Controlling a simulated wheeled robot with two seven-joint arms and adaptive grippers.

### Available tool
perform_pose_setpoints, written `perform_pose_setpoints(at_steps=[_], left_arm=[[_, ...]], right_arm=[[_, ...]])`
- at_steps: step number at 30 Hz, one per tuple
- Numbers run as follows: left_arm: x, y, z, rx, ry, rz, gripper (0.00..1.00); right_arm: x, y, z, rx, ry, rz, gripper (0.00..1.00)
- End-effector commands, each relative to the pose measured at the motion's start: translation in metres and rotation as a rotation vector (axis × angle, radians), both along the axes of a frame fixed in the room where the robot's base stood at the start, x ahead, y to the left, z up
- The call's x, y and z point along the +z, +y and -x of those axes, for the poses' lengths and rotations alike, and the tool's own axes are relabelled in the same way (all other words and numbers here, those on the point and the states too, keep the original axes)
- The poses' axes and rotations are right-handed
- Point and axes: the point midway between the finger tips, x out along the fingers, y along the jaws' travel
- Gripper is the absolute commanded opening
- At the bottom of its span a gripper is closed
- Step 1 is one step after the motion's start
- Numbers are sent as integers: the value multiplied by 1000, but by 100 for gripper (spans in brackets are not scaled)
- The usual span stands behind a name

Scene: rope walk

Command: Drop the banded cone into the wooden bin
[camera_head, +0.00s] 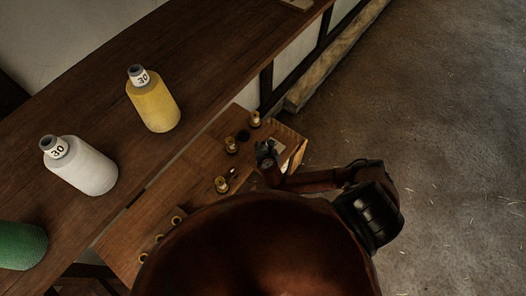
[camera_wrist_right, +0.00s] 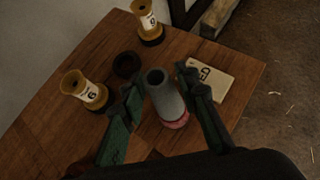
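A grey cone (camera_wrist_right: 167,100) with a pink-red band round its foot stands between the two fingers of my right gripper (camera_wrist_right: 162,88) in the right wrist view. The fingers are close on both sides of it. I cannot tell whether they touch it, or whether its foot rests on the board. In the head view my right gripper (camera_head: 267,154) is over the right end of the low wooden board (camera_head: 193,160), where the cone cannot be made out. My left gripper is not in view. I see no wooden bin in either view.
Brass spools (camera_head: 231,145), a dark ring (camera_wrist_right: 126,64) and a pale lettered card (camera_wrist_right: 210,79) are on the board around the gripper. Yellow (camera_head: 154,104), white (camera_head: 83,168) and green (camera_head: 20,246) cones stand on the upper shelf. Floor (camera_head: 440,130) at the right is clear.

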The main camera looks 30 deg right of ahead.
Motion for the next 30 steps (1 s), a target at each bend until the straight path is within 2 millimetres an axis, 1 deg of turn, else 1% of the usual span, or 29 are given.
perform_pose_setpoints(at_steps=[1,2,11,19,23,26,28,30], left_arm=[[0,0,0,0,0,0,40],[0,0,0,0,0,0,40],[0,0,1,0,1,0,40],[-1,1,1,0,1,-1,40],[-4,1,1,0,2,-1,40],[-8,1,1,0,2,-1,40],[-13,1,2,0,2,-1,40],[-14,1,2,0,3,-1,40]], right_arm=[[0,0,0,0,0,0,24],[0,0,0,0,0,0,22],[0,0,0,0,0,0,2],[2,0,0,0,-1,0,1],[9,0,0,1,-2,0,1],[20,0,0,0,-3,-2,1],[33,0,0,1,-4,-2,1],[46,9,14,3,0,-5,1]])
